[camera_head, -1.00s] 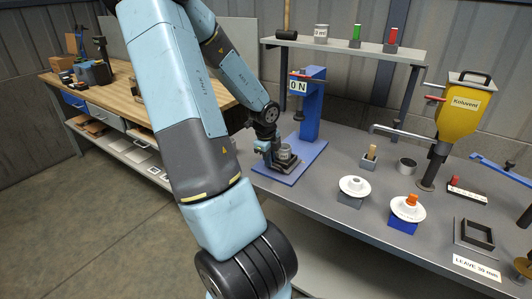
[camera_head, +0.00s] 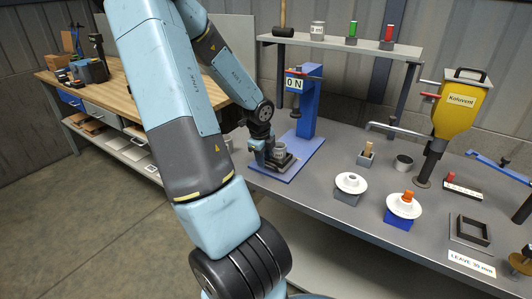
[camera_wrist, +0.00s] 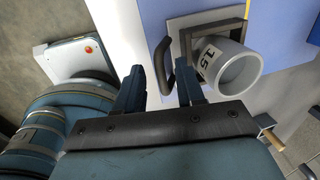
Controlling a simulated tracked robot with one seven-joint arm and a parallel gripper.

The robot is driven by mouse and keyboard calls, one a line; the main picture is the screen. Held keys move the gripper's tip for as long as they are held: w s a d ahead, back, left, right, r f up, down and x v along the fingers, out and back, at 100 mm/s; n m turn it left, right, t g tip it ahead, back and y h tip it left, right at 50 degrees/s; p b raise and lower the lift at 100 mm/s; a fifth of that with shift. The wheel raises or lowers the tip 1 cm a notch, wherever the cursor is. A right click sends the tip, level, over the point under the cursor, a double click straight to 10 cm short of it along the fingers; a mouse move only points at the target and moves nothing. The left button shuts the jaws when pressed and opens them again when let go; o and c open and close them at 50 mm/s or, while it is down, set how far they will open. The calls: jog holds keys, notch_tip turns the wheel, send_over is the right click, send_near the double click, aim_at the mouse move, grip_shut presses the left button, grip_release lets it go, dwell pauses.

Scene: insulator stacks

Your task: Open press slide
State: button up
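The blue press (camera_head: 306,105) stands on the left part of the grey bench, with a "0 N" display on its head. On its blue base lies the dark slide (camera_head: 286,163) bearing a grey cup (camera_head: 279,150). In the wrist view the cup (camera_wrist: 234,65), marked "15", sits in the slide's dark square frame (camera_wrist: 216,27). A dark curved handle (camera_wrist: 161,62) stands out from the slide's left side. My gripper (camera_wrist: 158,82) is open, and the handle appears between its fingers, closer to the right one. Contact cannot be told. In the head view my gripper (camera_head: 257,147) is at the slide's left.
A shelf (camera_head: 340,46) with a mallet and small items stands behind the press. To the right are two white insulator discs (camera_head: 350,183) (camera_head: 405,206), a wooden-handled tool (camera_head: 366,154), a dark-topped cup (camera_head: 403,162) and a yellow hopper (camera_head: 462,110). A wooden workbench is at left.

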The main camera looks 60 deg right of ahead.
jog(key=shift+r, duration=0.1)
notch_tip(320, 180, up, 13)
jog(key=a, duration=0.2)
jog(key=shift+a, duration=0.35)
dwell(0.6)
jog(key=shift+r, duration=0.15)
dwell(0.4)
